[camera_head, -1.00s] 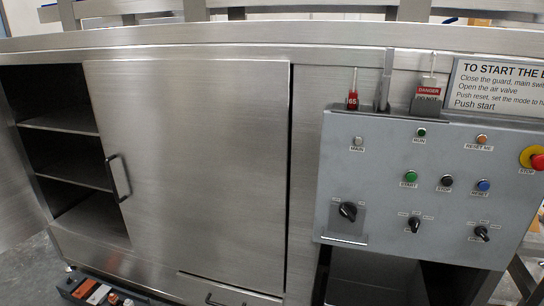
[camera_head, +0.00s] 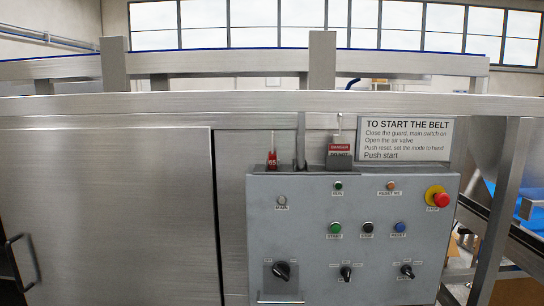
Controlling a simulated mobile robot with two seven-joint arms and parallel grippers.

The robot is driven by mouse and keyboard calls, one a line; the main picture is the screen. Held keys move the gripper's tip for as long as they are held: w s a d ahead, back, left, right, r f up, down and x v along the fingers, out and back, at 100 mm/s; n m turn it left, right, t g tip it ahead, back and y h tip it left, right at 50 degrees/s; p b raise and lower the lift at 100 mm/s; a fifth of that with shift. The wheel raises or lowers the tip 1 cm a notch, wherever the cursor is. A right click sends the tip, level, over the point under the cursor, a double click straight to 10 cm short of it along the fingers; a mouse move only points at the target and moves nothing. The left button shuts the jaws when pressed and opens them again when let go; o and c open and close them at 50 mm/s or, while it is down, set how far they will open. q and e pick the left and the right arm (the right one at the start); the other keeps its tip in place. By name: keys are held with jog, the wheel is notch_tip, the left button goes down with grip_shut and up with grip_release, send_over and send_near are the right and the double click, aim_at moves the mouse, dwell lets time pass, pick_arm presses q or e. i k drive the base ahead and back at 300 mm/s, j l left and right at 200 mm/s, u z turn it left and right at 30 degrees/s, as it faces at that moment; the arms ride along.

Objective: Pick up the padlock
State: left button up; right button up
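A small red padlock-like piece marked "65" (camera_head: 272,160) hangs on a thin light hook or shackle at the top left edge of the grey control panel (camera_head: 315,212). It is small in the picture, so I cannot make out its shackle clearly. To its right, a red and white danger tag (camera_head: 340,150) hangs at the panel's top edge, and what is behind it is hidden. Neither of my grippers shows in the head view.
The panel carries several buttons, three black rotary switches and a red stop button (camera_head: 441,200). An instruction sign (camera_head: 404,142) is above it. A steel cabinet door (camera_head: 110,215) is to the left. A steel rail (camera_head: 150,106) crosses above.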

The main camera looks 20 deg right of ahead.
aim_at(272, 156)
jog(key=i+j+z, duration=0.1)
jog(key=z, duration=0.3)
jog(key=i+j+z, duration=0.1)
jog(key=j+z, duration=0.15)
jog(key=z, duration=0.2)
jog(key=i+j+z, duration=0.15)
jog(key=j, duration=0.3)
jog(key=j+z, duration=0.2)
jog(key=j, duration=0.2)
jog(key=i, duration=0.05)
